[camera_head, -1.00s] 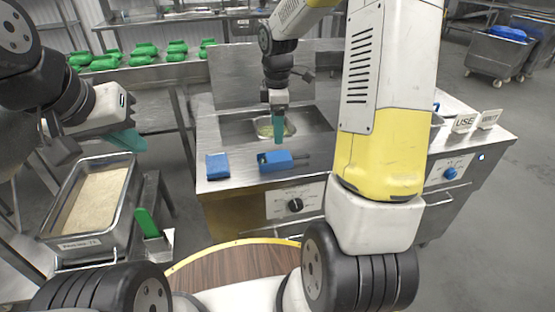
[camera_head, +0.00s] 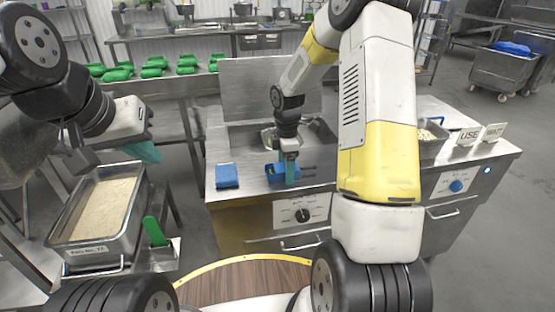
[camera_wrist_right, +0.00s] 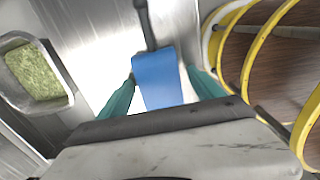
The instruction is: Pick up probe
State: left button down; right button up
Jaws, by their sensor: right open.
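The probe (camera_head: 273,175) has a blue block-like handle and a dark thin stem. It lies on the steel counter, partly hidden behind my right gripper in the head view. My right gripper (camera_head: 290,174), with teal fingers, points down at the probe. In the right wrist view the blue handle of the probe (camera_wrist_right: 158,80) lies between the two open fingers of the gripper (camera_wrist_right: 160,84), its dark stem pointing away. My left gripper (camera_head: 142,152) hangs near the rice pan, seen side-on, so its opening cannot be told.
A second blue block (camera_head: 227,176) lies on the counter (camera_head: 240,194) left of the probe. A steel pan of rice (camera_head: 68,248) stands at left, a green-handled tool (camera_head: 155,232) beside it. A green-filled pan (camera_wrist_right: 68,101) is near the gripper. Signs (camera_head: 468,136) stand at right.

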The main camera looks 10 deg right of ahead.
jog(key=c, duration=1.5)
jog(key=shift+o, duration=0.2)
jog(key=shift+r, duration=0.15)
jog(key=shift+r, duration=0.5)
notch_tip(320, 180, up, 2)
jog(key=shift+r, duration=0.1)
jog(key=s+a+r, duration=0.2)
jog(key=s+a, duration=0.1)
jog(key=s, duration=1.2)
jog(key=shift+s+d+r, duration=0.1)
jog(key=shift+s+r, duration=0.1)
jog(key=shift+r, duration=1.2)
jog(key=shift+s+r, duration=0.2)
jog(key=shift+r, duration=1.2)
